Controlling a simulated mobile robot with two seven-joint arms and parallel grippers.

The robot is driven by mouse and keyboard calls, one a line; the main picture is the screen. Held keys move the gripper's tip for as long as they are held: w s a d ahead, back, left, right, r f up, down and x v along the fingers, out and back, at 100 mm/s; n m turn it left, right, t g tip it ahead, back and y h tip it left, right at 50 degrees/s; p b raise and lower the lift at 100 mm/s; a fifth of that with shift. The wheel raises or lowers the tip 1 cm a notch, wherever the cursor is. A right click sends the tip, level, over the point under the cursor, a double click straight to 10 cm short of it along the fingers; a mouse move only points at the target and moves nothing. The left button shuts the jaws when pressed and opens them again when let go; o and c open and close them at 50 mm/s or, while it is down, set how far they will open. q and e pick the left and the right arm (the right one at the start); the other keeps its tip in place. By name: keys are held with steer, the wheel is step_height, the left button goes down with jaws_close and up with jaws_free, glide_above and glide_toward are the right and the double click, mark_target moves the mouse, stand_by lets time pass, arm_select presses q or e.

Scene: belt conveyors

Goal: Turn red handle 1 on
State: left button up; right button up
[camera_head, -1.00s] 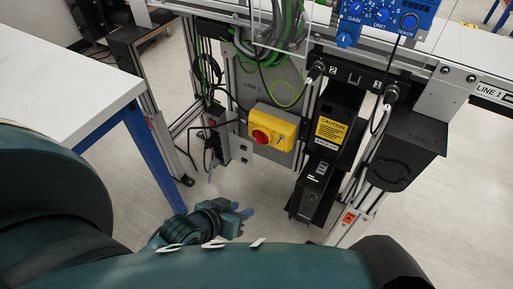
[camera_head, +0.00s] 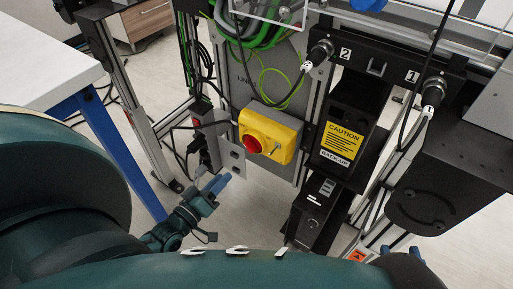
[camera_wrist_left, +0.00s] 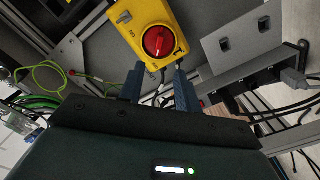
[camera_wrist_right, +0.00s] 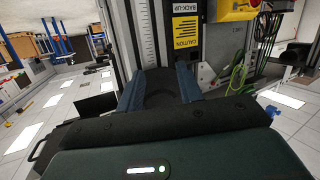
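The red handle (camera_head: 253,144) is a round rotary knob on the front of a yellow switch box (camera_head: 283,128), mounted on a grey panel under the conveyor. It also shows in the left wrist view (camera_wrist_left: 158,41), just beyond the fingertips. My left gripper (camera_head: 218,184) is below and left of the box, pointing up toward it, apart from the handle. In the left wrist view its two fingers (camera_wrist_left: 159,82) are spread with nothing between them. My right gripper (camera_wrist_right: 160,82) is open and empty, facing a black unit; its blue fingers show at the lower right of the head view.
A black unit with a yellow caution label (camera_head: 340,143) stands right of the switch box. Cables hang at its left beside a grey metal box (camera_wrist_left: 240,45). A white table (camera_head: 42,55) with blue legs is at the left. Open floor lies below.

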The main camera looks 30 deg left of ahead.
mark_target(248, 149)
arm_select(q)
steer(key=w+b, duration=0.1)
steer(key=w, duration=0.3)
steer(key=w+b, duration=0.1)
steer(key=w, duration=0.7)
steer(key=shift+w+d+b, duration=0.4)
arm_select(e)
steer(key=shift+a+r+n+t+y, duration=0.15)
steer(key=shift+a+n+t+y, duration=0.45)
steer(key=shift+t, duration=0.4)
steer(key=shift+d, duration=0.1)
arm_select(q)
jaws_close()
